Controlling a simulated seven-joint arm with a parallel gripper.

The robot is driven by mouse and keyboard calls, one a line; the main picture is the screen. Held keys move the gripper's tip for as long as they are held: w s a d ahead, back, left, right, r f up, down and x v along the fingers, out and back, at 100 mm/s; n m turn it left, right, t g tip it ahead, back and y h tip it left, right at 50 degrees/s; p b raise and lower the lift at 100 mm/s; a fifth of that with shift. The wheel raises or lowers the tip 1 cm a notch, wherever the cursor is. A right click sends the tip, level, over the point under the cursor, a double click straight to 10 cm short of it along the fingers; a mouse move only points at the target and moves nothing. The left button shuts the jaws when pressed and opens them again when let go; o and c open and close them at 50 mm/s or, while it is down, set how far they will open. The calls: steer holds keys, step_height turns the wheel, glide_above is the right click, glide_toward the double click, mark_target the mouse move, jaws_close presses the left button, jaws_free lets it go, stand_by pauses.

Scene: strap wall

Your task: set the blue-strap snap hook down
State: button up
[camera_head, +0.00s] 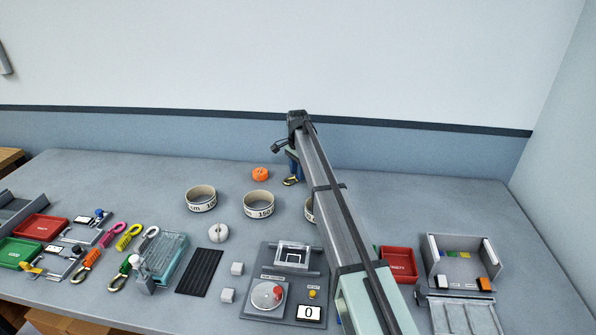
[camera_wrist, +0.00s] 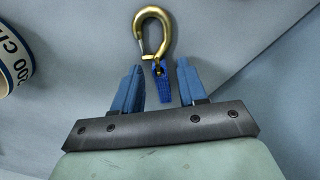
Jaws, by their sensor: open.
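The snap hook is gold-coloured, with a short blue strap (camera_wrist: 160,84) at its lower end. In the wrist view the gold hook (camera_wrist: 168,37) is just beyond my fingertips, its curved end pointing away from me. My gripper (camera_wrist: 158,70) is open, with a blue finger on either side of the strap and a visible gap at each side. In the head view my gripper (camera_head: 291,167) points down at the back of the table, with the small gold hook (camera_head: 292,182) just below it. The hook appears to rest on the table; contact is hard to make out.
Several coloured strap hooks (camera_head: 128,237) and trays (camera_head: 42,227) lie at the left. A red bin (camera_head: 398,262) is at the right.

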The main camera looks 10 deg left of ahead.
step_height(320, 180, up, 12)
steer(key=shift+r, duration=0.2)
stand_by(0.4)
steer(key=shift+a, duration=0.1)
